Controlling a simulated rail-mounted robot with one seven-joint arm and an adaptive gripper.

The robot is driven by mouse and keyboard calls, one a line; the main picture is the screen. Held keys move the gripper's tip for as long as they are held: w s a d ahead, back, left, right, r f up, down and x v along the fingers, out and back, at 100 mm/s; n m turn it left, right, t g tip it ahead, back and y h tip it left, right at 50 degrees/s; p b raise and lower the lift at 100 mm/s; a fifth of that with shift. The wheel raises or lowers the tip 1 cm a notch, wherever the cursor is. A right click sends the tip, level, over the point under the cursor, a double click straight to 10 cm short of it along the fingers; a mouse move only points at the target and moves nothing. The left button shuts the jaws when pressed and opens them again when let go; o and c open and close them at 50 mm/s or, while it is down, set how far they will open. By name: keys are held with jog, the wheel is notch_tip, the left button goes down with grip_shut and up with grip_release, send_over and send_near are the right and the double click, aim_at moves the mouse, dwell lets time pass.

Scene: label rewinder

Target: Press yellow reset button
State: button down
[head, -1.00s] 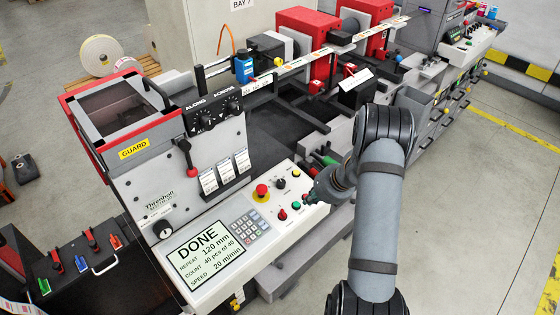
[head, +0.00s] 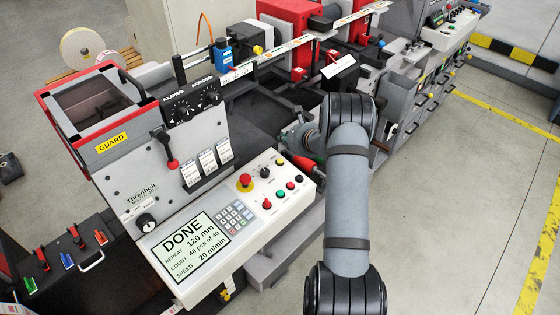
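The control panel (head: 238,240) shows a screen reading DONE, a keypad and a group of buttons at its upper right. A small yellow button (head: 280,161) sits at the panel's far edge, beside a black selector knob (head: 264,171). My gripper (head: 291,136) is at the end of my arm, beyond the panel's far right corner, apart from the yellow button. Its fingers are too small and obscured to tell whether they are open or shut.
A red emergency stop (head: 245,182) on a yellow base stands left of the knob. Green (head: 280,195), red and dark buttons line the panel's right side. A red handle (head: 172,163) stands left. Red machine blocks (head: 290,18) and rails lie behind; open floor is at right.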

jog(key=shift+f, duration=0.15)
jog(key=f+b, duration=0.1)
jog(key=f, duration=0.1)
jog(key=f+b, duration=0.2)
jog(key=f, duration=0.1)
jog(key=a+f+b, duration=0.1)
jog(key=f+b, duration=0.1)
jog(key=shift+w+f, duration=0.35)
jog(key=shift+w+f+b, duration=0.1)
jog(key=shift+f+b, duration=0.3)
jog(key=shift+b, duration=0.2)
jog(key=shift+a+f+b, duration=0.15)
jog(key=shift+f+b, duration=0.75)
jog(key=shift+b, duration=0.6)
dwell(1.1)
jog(key=shift+r, duration=0.2)
jog(key=shift+r+p, duration=0.3)
jog(key=shift+r, duration=0.4)
jog(key=shift+s+d+r+p, duration=0.15)
jog(key=shift+r+p, duration=0.25)
jog(key=shift+r, duration=0.4)
jog(key=shift+s+d+r+p, duration=0.1)
jog(key=shift+r+p, duration=0.25)
jog(key=shift+r, duration=0.5)
jog(key=shift+s+d+r+p, duration=0.15)
jog(key=shift+r+p, duration=0.25)
jog(key=shift+r, duration=0.4)
jog(key=shift+w+f, duration=0.1)
